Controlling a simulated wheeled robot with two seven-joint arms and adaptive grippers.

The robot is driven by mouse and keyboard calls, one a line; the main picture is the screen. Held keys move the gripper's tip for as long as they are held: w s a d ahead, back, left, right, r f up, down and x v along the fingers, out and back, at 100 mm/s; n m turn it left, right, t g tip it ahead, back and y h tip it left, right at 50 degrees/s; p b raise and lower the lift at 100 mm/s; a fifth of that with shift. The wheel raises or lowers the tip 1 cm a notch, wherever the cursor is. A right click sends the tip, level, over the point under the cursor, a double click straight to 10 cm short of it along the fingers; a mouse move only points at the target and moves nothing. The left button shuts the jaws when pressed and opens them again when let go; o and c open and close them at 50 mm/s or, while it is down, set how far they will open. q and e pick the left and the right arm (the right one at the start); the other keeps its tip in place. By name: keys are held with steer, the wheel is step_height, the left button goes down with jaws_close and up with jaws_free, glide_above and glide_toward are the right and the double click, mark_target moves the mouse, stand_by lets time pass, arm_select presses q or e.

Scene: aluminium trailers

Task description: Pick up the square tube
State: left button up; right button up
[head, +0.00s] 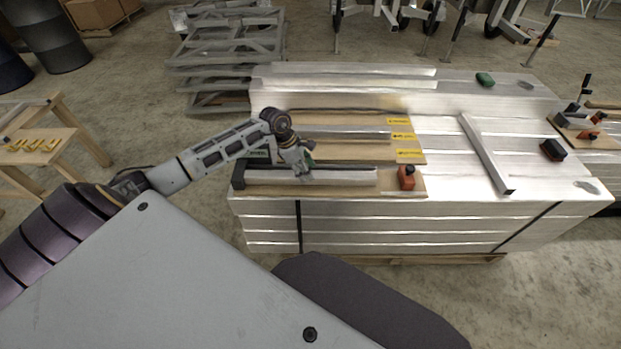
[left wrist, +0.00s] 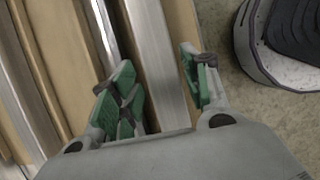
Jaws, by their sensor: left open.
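A silver, square-sided tube (head: 345,177) lies along the front wooden board on the aluminium stack. My left gripper (head: 304,172) is over this tube, left of its middle. In the left wrist view my left gripper (left wrist: 162,82) is open, with its green-padded fingers on either side of the tube (left wrist: 155,55). I cannot tell whether the fingers touch it. Another silver bar (head: 485,153) with a dark end lies loose and slanted on the right part of the stack. My right gripper is not in view.
Behind the tube, more profiles (head: 350,134) lie on boards with yellow labels (head: 410,154), too small to read. A red-orange tool (head: 406,177) stands at the tube's right end. A black item (head: 552,150) and a green item (head: 485,79) sit on the stack.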

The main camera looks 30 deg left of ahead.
arm_select(q)
steer(key=shift+x, duration=1.35)
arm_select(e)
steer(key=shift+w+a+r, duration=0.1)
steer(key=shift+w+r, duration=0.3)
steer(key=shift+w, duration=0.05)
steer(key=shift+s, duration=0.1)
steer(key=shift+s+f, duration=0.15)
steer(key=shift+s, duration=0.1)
arm_select(q)
steer(key=c, duration=0.9)
jaws_close()
steer(key=shift+r, duration=0.1)
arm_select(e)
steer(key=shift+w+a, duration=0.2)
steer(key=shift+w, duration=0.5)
